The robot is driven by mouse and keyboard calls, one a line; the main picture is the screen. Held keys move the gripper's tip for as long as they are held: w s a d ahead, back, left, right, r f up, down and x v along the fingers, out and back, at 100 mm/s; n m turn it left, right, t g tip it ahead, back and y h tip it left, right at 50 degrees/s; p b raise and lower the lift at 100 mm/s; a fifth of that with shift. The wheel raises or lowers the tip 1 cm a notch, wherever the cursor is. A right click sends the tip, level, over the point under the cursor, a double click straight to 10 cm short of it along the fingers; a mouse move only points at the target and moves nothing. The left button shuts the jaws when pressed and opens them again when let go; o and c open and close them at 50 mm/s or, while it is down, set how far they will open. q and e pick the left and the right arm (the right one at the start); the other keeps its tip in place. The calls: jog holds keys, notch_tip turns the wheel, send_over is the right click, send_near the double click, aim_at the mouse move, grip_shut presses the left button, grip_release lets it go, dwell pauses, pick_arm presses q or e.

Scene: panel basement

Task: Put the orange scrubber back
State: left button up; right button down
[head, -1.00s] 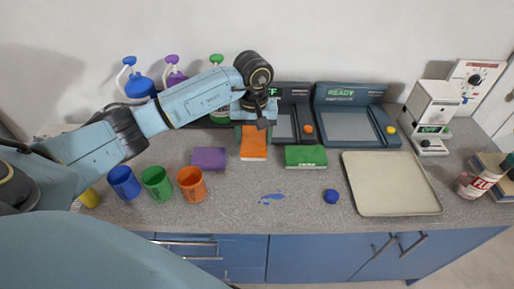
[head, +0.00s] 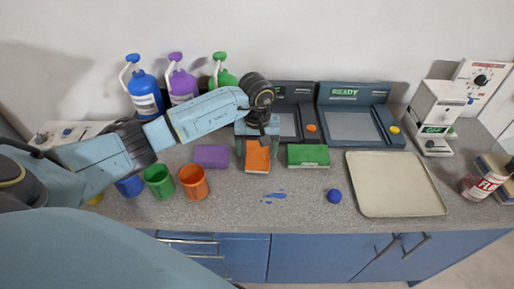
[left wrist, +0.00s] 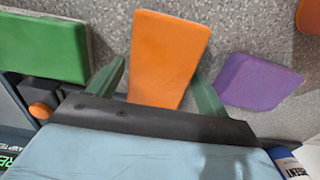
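The orange scrubber (head: 257,159), a block with a pale underside, appears to rest on the grey counter between a purple block (head: 211,156) and a green scrubber (head: 308,155). My left gripper (head: 257,152) is above and around it, one finger on each side. In the left wrist view the orange scrubber (left wrist: 168,55) lies between the two green fingers, with a gap on each side, so the gripper is open. The purple block (left wrist: 258,82) and green scrubber (left wrist: 42,45) flank it there. My right gripper is not in view.
Blue, green and orange cups (head: 192,181) stand at front left; several spray bottles (head: 183,85) stand behind my arm. Grey devices (head: 353,122) stand at the back. A beige tray (head: 396,183), blue ball (head: 334,196) and blue smear (head: 274,196) lie right of centre.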

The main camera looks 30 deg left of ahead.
aim_at(257, 149)
pick_arm(q)
jog(key=shift+o, duration=0.2)
jog(key=shift+r, duration=0.1)
notch_tip(257, 149, up, 12)
dwell(0.5)
